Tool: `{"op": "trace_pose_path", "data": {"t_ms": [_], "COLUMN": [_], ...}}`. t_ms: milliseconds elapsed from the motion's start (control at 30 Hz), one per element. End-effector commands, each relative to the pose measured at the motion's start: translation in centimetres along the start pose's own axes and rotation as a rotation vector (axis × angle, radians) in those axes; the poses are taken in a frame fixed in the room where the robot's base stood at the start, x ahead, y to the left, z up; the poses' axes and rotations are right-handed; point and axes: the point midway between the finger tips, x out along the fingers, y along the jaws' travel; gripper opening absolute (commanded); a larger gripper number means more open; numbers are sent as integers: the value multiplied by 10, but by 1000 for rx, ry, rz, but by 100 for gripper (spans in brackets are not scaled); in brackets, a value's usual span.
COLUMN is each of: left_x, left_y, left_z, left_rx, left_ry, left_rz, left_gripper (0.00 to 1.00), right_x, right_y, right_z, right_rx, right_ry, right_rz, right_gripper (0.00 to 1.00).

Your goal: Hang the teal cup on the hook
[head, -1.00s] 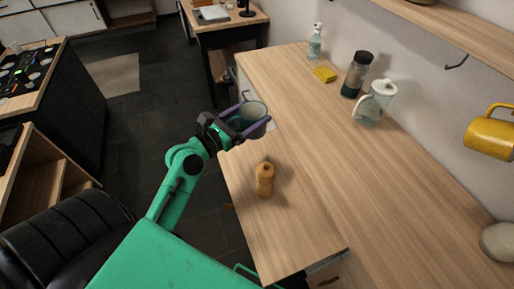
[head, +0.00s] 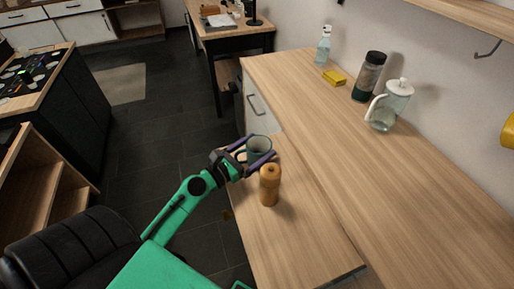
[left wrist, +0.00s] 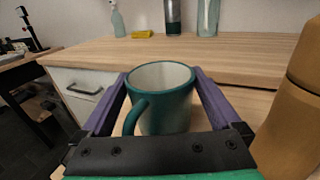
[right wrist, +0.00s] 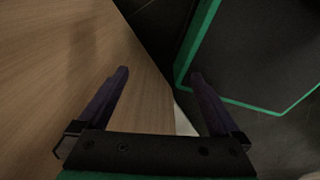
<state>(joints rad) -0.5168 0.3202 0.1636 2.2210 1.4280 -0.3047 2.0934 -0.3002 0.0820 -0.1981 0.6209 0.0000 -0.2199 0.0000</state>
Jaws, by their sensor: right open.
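The teal cup (head: 258,145), pale inside, sits upright between the purple fingers of my left gripper (head: 260,152). In the left wrist view the cup (left wrist: 165,110) has a finger along each side, and its handle (left wrist: 134,115) points towards the gripper's palm. I cannot tell whether its base touches the table. A dark hook (head: 488,50) hangs under the wall shelf at the upper right, empty and well away from the cup. My right gripper (right wrist: 160,80) is open and empty beside a wooden surface, seen only in the right wrist view.
A wooden pepper mill (head: 269,187) stands just right of the left gripper. A glass pitcher (head: 390,106), dark bottle (head: 368,77), yellow sponge (head: 334,77) and spray bottle (head: 323,46) stand along the wall. A yellow mug (head: 508,132) is cut off at the right. The counter's middle (head: 345,165) is clear.

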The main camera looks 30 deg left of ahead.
Motion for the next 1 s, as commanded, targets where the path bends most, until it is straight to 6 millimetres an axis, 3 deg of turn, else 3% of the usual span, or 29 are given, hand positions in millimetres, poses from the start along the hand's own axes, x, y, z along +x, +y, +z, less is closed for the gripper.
{"op": "trace_pose_path", "data": {"t_ms": [300, 367, 700, 1000], "left_x": [0, -6, -66, -116], "left_y": [0, 0, 0, 1], "left_z": [7, 0, -3, 5], "left_rx": [1, -1, -2, -2], "left_ry": [0, 2, 4, 2], "left_rz": [0, 1, 3, 3], "left_gripper": [100, 100, 100, 100], "right_x": [-6, 2, 38, 31], "right_y": [0, 0, -2, -3], "right_z": [0, 1, 4, 3], "right_rx": [-1, -1, -2, -2], "right_ry": [-2, -2, -2, -1], "right_rz": [0, 0, -1, -4], "right_gripper": [100, 100, 100, 100]}}
